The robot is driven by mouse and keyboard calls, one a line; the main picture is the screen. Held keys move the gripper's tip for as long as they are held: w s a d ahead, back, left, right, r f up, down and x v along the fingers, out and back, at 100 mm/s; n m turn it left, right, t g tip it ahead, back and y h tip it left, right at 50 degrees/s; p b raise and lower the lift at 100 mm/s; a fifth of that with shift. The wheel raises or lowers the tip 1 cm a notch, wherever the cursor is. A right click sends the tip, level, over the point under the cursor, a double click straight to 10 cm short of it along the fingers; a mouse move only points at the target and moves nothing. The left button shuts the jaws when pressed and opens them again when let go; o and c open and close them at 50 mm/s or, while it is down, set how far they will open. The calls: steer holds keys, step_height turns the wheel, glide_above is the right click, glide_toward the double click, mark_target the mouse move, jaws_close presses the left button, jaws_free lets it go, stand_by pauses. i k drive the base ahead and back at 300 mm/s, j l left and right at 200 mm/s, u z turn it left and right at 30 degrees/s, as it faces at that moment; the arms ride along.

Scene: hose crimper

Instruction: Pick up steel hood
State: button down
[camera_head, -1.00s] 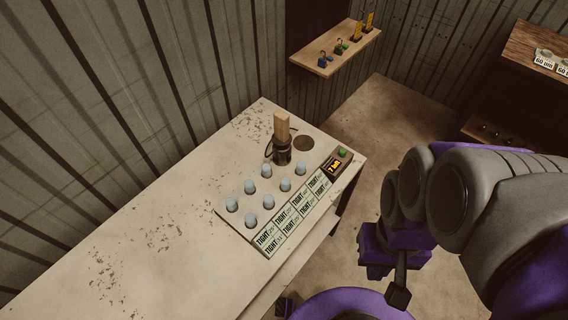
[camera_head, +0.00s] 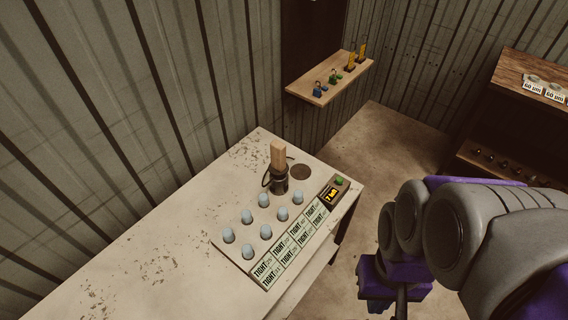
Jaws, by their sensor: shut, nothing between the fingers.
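I cannot make out for sure which thing is the steel hood. Several small dark pieces (camera_head: 490,155) sit in a row on the lower shelf at the right, too small to tell apart. My gripper (camera_head: 401,308) is at the bottom edge, right of the table, with its tip cut off by the frame. It is shut and empty, and apart from the table and the shelves.
A pale table (camera_head: 150,240) holds several blue-grey knobs (camera_head: 248,216), TIGHT labels (camera_head: 290,245), a small display (camera_head: 330,194) and a dark cylinder with a wooden block (camera_head: 278,155). A wall shelf (camera_head: 330,78) and a wooden rack (camera_head: 510,75) stand beyond. The floor between is clear.

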mark_target(278, 168)
steer(key=i+l+u, duration=0.25)
steer(key=l+u, duration=0.25)
steer(key=i+l+u, duration=0.25)
steer(key=l, duration=0.15)
steer(key=k, duration=0.1)
